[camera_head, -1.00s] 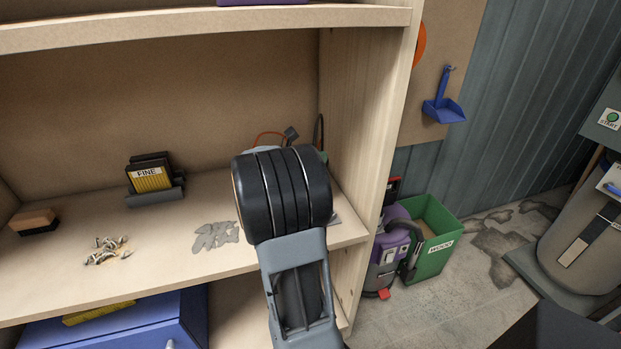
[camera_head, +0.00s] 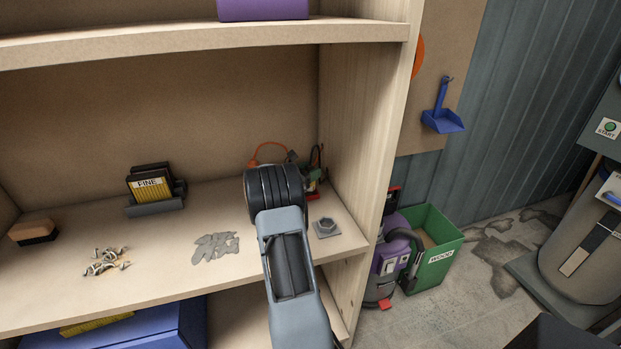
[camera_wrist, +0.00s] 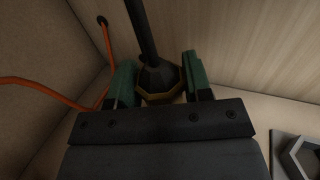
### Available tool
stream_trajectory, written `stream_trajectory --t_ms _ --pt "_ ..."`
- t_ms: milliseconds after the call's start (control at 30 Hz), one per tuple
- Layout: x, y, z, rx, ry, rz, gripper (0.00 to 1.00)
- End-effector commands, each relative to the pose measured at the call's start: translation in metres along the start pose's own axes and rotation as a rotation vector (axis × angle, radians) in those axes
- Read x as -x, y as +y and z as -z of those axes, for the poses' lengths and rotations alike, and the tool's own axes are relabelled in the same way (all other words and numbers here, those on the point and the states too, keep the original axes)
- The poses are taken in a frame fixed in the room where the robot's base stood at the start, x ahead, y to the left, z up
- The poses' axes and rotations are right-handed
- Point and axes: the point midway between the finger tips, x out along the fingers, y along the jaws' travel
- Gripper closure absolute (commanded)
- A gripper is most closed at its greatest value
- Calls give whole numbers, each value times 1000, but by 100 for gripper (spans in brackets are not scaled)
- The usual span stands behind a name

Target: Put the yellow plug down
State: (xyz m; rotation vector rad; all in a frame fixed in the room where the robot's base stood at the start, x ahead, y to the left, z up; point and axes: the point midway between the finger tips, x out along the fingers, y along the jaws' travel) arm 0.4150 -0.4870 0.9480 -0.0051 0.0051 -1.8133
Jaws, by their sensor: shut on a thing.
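In the wrist view my gripper (camera_wrist: 160,72) has its two green fingers closed on the yellow plug (camera_wrist: 160,82). The plug looks dark with a thin yellow band, and a black cable rises from its top. The plug's lower end is hidden behind the gripper body, so I cannot tell whether it touches the shelf. In the head view my arm's wrist covers most of the gripper, near the back right corner of the middle shelf (camera_head: 190,268).
A grey block with a hexagonal socket (camera_head: 326,228) sits on the shelf right of my wrist; it also shows in the wrist view (camera_wrist: 302,155). An orange cable (camera_wrist: 45,92) runs nearby. The shelf's side wall (camera_head: 365,140) is close on the right. Screws (camera_head: 105,262) lie left.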

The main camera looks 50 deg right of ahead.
Motion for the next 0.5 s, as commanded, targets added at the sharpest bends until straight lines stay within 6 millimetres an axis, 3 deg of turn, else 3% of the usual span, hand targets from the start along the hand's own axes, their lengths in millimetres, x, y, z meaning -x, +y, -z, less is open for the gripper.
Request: stream_trajectory --t_ms 200,500 --pt "0 0 26 4 0 0 81" --pt "0 -1 28 1 0 0 81"
